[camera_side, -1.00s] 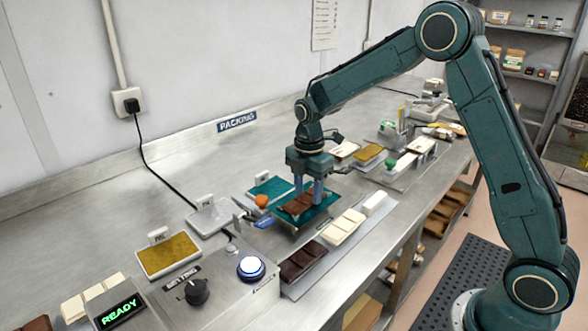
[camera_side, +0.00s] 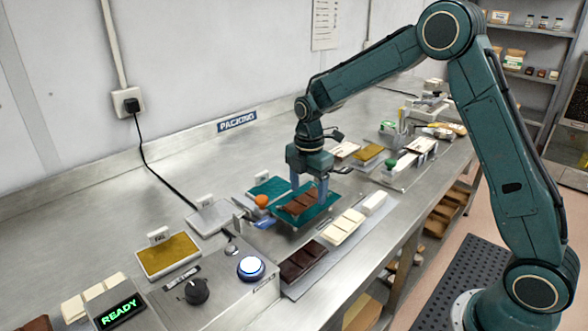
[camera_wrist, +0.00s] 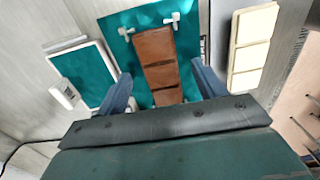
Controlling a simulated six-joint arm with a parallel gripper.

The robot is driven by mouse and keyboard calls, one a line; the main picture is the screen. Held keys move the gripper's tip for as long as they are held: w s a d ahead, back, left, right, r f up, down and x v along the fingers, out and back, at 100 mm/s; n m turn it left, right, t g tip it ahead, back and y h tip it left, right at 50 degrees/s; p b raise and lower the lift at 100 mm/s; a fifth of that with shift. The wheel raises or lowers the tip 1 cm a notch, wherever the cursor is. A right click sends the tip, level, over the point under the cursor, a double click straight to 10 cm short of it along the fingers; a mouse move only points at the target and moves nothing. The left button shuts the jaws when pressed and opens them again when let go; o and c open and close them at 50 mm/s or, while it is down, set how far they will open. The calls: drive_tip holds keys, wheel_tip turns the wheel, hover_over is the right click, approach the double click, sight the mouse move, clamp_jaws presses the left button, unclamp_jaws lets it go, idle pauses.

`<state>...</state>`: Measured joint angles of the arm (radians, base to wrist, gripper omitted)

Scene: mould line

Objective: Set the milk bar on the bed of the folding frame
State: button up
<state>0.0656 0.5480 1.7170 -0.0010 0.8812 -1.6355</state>
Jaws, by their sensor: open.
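The milk bar (camera_side: 299,202), a brown segmented bar, lies on the teal bed of the folding frame (camera_side: 313,217). In the wrist view the bar (camera_wrist: 159,68) rests lengthwise on the teal sheet (camera_wrist: 125,58), with two small white clips on the frame near its far end. My gripper (camera_side: 309,190) is just above the frame, with its fingers apart on either side of the bar. In the wrist view its fingers (camera_wrist: 166,84) stand clear of the bar's sides, and nothing is held. The bar's near end is hidden behind my gripper's body.
A dark bar (camera_side: 303,261) and a cream bar (camera_side: 343,227) lie on a strip in front of the frame. An orange knob (camera_side: 262,201) stands just left of it. A teal stack (camera_side: 268,186) lies behind. A control box with a READY display (camera_side: 118,311) is at front left.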

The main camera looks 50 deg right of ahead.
wheel_tip(320, 180, up, 13)
drive_tip(key=shift+r, duration=0.2)
idle(0.4)
drive_tip(key=s+a+r+m+t, duration=0.1)
drive_tip(key=s+r+m, duration=0.2)
drive_tip(key=s+m, duration=0.35)
drive_tip(key=s+a+r+m+t, duration=0.1)
drive_tip(key=s+r+m+t, duration=0.2)
drive_tip(key=s, duration=0.6)
drive_tip(key=s+a+f+m+t, duration=0.1)
drive_tip(key=s+f+m, duration=0.2)
drive_tip(key=s+m, duration=0.5)
drive_tip(key=s, duration=0.6)
drive_tip(key=shift+t, duration=0.3)
